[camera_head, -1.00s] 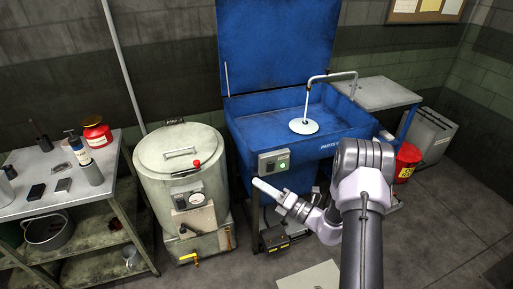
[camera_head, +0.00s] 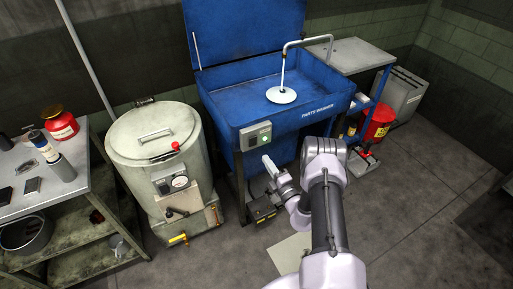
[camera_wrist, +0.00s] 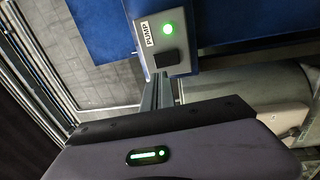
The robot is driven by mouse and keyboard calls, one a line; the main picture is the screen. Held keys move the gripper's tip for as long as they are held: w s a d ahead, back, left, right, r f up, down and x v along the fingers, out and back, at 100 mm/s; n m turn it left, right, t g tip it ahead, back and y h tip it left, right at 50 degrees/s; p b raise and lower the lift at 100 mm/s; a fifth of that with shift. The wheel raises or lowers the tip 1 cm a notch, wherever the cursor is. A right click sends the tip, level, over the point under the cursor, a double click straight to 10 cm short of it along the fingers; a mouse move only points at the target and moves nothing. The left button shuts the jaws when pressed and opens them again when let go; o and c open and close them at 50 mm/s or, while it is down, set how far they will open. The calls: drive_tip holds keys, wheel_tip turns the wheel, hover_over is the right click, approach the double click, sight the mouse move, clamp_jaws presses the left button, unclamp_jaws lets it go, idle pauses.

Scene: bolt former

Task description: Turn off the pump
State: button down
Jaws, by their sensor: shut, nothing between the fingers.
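The pump's grey control box (camera_head: 256,135) is on the front of the blue parts washer (camera_head: 290,110), at its left corner. The box also shows in the wrist view (camera_wrist: 149,45), with a "PUMP" label, a lit green light (camera_wrist: 167,28) and a black switch (camera_wrist: 168,58) beside it. The switch's position is hard to read. My gripper (camera_head: 267,161) is shut and empty, just below and slightly right of the box in the head view, its pale tip pointing up and left. It looks apart from the box.
A pale round tank (camera_head: 155,135) with a red knob stands left of the washer. A cluttered metal bench (camera_head: 75,195) is further left. A red bin (camera_head: 378,122) stands right. The floor at front right is clear.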

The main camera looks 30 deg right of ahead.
sight(253, 140)
drive_tip(key=w, duration=0.2)
drive_tip(key=w+b, duration=0.1)
drive_tip(key=w, duration=0.2)
drive_tip(key=w+b, duration=0.1)
drive_tip(key=w, duration=0.2)
drive_tip(key=shift+a+r, duration=0.2)
drive_tip(key=shift+r, duration=0.2)
drive_tip(key=shift+w+r+b, duration=0.15)
drive_tip(key=shift+w+b, duration=0.15)
drive_tip(key=shift+w, duration=0.2)
